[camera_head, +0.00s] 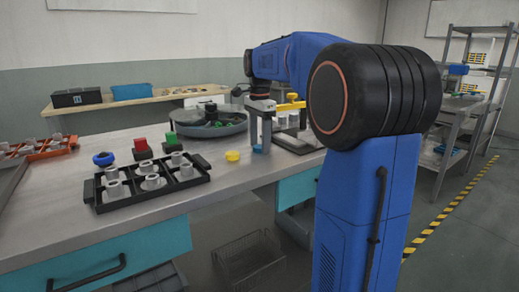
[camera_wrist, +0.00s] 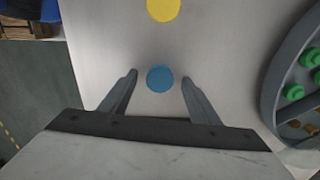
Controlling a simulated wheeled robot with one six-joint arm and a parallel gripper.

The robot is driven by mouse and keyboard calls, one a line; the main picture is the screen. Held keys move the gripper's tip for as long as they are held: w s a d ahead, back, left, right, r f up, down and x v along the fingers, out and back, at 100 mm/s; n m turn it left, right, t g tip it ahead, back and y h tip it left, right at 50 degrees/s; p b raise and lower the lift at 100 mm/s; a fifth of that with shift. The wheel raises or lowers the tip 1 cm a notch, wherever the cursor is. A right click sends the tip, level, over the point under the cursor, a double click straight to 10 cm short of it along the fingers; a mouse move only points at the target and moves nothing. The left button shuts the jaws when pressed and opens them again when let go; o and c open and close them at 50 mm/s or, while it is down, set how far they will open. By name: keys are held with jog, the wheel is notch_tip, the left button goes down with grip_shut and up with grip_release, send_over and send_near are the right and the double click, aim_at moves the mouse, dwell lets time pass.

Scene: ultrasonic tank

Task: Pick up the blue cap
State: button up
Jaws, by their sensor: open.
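The blue cap (camera_wrist: 160,78) is a small round disc on the grey table, seen in the wrist view between my fingertips. My gripper (camera_wrist: 159,76) is open, with one finger to each side of the cap and a visible gap on both sides. In the head view my gripper (camera_head: 262,132) points down at the table near its front edge. The blue cap (camera_head: 257,149) shows there as a small blue spot at the fingertips. I cannot tell the exact height of the fingers above the table.
A yellow cap (camera_wrist: 163,9) lies close beyond the blue one. A round grey tray (camera_wrist: 272,88) with green pieces stands to the right in the wrist view. A black rack (camera_head: 103,207) with metal parts, red and green blocks (camera_head: 142,146) and a blue knob (camera_head: 103,158) stand left.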

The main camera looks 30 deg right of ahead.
jog(key=c, duration=1.1)
